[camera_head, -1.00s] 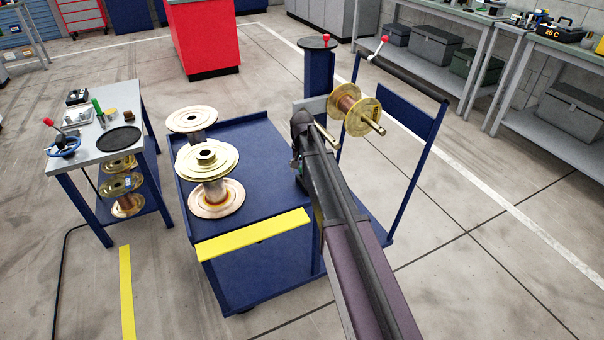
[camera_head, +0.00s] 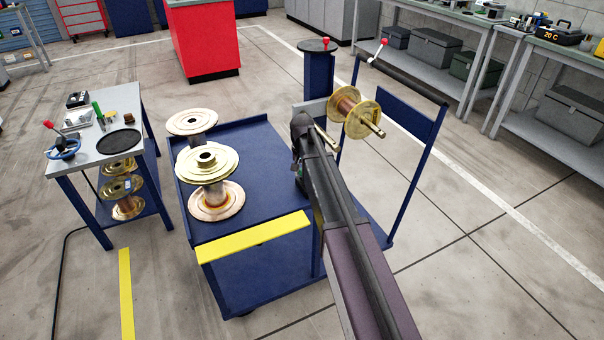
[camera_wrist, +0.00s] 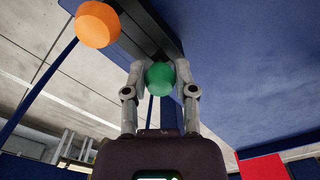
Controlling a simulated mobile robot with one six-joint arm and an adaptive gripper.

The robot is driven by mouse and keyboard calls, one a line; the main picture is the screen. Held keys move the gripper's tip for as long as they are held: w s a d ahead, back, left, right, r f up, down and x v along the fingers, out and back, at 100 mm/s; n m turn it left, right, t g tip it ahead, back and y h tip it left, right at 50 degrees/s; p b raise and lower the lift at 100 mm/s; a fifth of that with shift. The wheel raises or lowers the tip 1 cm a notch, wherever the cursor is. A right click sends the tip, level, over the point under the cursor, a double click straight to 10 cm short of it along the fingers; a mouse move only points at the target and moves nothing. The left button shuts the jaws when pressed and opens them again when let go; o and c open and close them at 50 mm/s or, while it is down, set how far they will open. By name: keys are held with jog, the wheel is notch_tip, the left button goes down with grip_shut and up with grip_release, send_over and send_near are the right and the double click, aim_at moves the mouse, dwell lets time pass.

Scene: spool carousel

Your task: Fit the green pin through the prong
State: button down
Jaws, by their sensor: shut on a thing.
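In the wrist view, the round head of the green pin (camera_wrist: 160,77) sits between the two fingertips of my gripper (camera_wrist: 164,80), which is shut on it. A dark bar (camera_wrist: 130,22) runs just beyond the pin; I cannot tell whether the pin is in a hole in it. In the head view, a bare brass-coloured prong (camera_head: 327,138) sticks out just beyond the end of my arm. A second prong (camera_head: 375,128) carries a copper-wound spool (camera_head: 347,106). My arm hides most of the gripper and the pin there.
An orange round-headed piece (camera_wrist: 98,24) is close by, up and left of my gripper. A blue trolley (camera_head: 256,172) with flanged spools (camera_head: 207,162) stands left of my arm. A post with a dark round top (camera_head: 317,46) stands behind. A small side table (camera_head: 88,150) is further left.

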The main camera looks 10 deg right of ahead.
jog(key=shift+r, duration=0.1)
notch_tip(320, 180, up, 10)
jog(key=p, duration=1)
dwell(0.9)
